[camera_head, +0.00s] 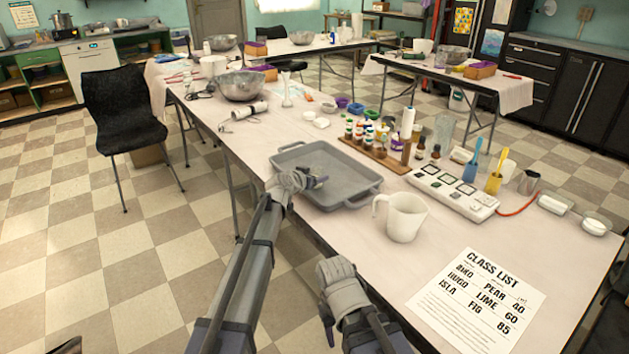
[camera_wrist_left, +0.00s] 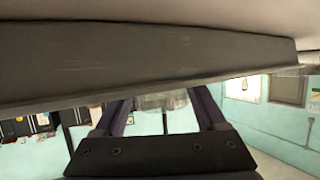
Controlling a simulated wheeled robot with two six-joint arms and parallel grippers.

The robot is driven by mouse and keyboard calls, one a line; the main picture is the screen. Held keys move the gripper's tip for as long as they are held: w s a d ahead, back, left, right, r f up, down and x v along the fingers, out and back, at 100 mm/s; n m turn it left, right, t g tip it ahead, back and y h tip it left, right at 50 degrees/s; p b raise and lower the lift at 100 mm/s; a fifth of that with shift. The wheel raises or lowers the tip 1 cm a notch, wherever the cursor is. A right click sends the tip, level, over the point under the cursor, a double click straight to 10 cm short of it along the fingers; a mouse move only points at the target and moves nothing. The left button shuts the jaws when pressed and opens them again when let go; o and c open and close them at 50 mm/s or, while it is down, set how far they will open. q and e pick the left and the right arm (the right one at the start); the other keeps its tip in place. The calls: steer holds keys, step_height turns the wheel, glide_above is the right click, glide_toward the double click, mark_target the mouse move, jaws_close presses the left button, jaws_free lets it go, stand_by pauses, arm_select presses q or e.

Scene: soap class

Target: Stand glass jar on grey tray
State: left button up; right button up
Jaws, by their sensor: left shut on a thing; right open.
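The grey tray (camera_head: 335,160) lies on the near part of the table. My left gripper (camera_head: 319,183) is over its near left part, with the fingers inside the rim. In the left wrist view, the tray's dark wall (camera_wrist_left: 150,58) crosses the top and hides the fingertips. A clear glass piece, apparently the glass jar (camera_wrist_left: 165,102), shows between the fingers, which are shut on it. Most of the jar is hidden, and its tilt and contact with the tray cannot be told. My right gripper (camera_head: 328,324) is open, low at the table's front edge, away from the tray.
A white jug (camera_head: 401,218) stands just right of the tray. A rack of small bottles (camera_head: 376,148) lies behind it, with a clear glass vessel (camera_head: 443,131) farther right. A class list (camera_head: 477,300) lies at the front right. The tray's middle looks empty.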

arm_select(q)
steer(key=shift+f, duration=0.1)
steer(key=o, duration=1.5)
steer(key=shift+r, duration=0.3)
steer(key=p+v, duration=0.4)
steer(key=v, duration=0.7)
steer(key=shift+s+a, duration=0.1)
steer(key=shift+s, duration=0.05)
steer(key=shift+s+a+p, duration=0.15)
steer(key=shift+s+p, duration=0.15)
steer(key=shift+p, duration=0.05)
